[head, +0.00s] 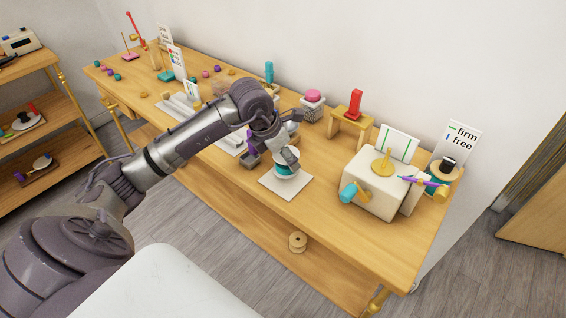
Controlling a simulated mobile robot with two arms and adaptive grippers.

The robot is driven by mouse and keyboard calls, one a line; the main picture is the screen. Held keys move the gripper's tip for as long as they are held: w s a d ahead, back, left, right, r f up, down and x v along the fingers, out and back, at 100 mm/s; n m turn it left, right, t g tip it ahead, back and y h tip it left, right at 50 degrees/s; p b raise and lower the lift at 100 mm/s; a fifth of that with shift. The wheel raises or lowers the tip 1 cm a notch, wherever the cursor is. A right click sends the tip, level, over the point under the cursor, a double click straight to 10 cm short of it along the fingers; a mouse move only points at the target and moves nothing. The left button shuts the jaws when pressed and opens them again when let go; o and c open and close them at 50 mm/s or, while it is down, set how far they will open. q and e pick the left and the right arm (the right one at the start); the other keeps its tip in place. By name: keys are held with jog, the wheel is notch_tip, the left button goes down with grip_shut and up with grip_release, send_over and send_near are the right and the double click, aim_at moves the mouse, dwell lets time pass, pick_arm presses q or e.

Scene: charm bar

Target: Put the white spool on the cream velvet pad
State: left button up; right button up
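A white spool with a teal band (285,170) is over the middle of a flat cream square pad (286,192) near the table's front edge. It looks upright and on or just above the pad; I cannot tell whether it touches. My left gripper (287,158) comes down from above, right at the top of the spool. The fingers partly hide the spool's top, and I cannot tell whether they are closed on it. My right gripper is not in view.
A cream box (372,190) with a teal knob stands to the right of the pad. A wooden stand with a red piece (354,104) and a jar with a pink top (313,104) are behind. A wooden spool (298,242) lies below the tabletop. Bare tabletop lies right of the pad.

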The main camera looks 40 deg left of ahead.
aim_at(281, 169)
pick_arm(q)
notch_tip(281, 169, down, 3)
jog(key=shift+f, duration=0.2)
jog(key=shift+f, duration=0.2)
jog(key=o, duration=0.9)
jog(key=shift+r, duration=0.1)
